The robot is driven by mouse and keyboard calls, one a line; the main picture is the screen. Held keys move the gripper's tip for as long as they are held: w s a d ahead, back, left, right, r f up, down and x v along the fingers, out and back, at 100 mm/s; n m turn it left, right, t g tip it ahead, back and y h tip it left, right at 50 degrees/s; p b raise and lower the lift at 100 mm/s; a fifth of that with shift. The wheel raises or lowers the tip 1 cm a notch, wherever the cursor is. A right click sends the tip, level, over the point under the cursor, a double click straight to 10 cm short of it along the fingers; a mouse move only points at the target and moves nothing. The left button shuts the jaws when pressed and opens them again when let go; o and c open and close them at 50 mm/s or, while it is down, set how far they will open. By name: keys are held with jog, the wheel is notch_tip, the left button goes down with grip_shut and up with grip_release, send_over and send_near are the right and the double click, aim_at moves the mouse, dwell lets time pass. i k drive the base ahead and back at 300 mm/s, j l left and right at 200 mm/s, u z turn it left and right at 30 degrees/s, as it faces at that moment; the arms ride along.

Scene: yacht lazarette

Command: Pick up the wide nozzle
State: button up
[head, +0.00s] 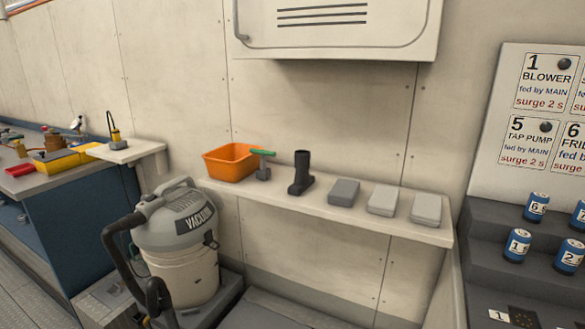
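A dark grey boot-shaped piece (301,176), with an upright round tube and a flat foot, stands on the pale wall shelf (330,207). It looks like a vacuum nozzle. Just left of it stands a smaller grey piece with a green bar across its top (263,164), close to an orange bin. Which of the two is the wide nozzle I cannot tell for sure. My gripper is not in view.
The orange bin (230,160) sits at the shelf's left end. Several flat grey boxes (382,200) lie to the right. A vacuum (180,245) with a black hose stands below left. A white cabinet (335,25) hangs above. Stepped dark racks with blue cans (517,245) are at right.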

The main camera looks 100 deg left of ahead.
aim_at(302, 180)
jog(key=u, duration=2.45)
